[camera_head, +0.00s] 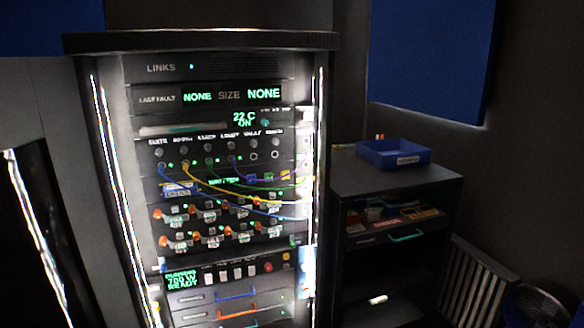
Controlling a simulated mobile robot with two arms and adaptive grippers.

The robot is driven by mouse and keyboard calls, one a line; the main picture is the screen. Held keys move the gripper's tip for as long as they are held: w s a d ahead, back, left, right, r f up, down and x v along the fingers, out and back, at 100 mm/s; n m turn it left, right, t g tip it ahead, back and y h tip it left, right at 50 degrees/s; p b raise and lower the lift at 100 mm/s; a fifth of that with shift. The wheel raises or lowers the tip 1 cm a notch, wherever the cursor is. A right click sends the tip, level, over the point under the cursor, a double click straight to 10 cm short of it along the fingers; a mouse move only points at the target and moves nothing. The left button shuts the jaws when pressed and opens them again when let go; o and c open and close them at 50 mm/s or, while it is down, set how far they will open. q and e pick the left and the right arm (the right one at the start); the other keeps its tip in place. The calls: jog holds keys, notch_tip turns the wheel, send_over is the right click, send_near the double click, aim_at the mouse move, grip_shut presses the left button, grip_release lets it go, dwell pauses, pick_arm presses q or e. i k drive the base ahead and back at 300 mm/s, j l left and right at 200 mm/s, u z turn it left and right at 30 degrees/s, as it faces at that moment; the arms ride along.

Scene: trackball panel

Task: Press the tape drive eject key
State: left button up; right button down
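A tall lit equipment rack (200,42) stands left of centre in the head view. Near its top, a panel with a long pale slot (183,130) has a small green display (244,120) reading "22 C ON" and tiny marks at its right. I cannot tell which unit is the tape drive, and no eject key can be made out at this size. Neither of my grippers is in view.
Coloured cables (235,188) hang across the rack's middle. Below are orange-knobbed rows, a switch panel (237,271) and drawers with blue and red handles (237,311). A dark cabinet (390,180) with a blue tray (393,154) stands right. A slatted metal piece (478,285) is lower right.

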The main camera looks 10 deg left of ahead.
aim_at(282, 173)
jog(key=i+j, duration=0.5)
jog(key=i+j+u, duration=0.15)
jog(key=i+j, duration=0.35)
jog(key=i, duration=0.2)
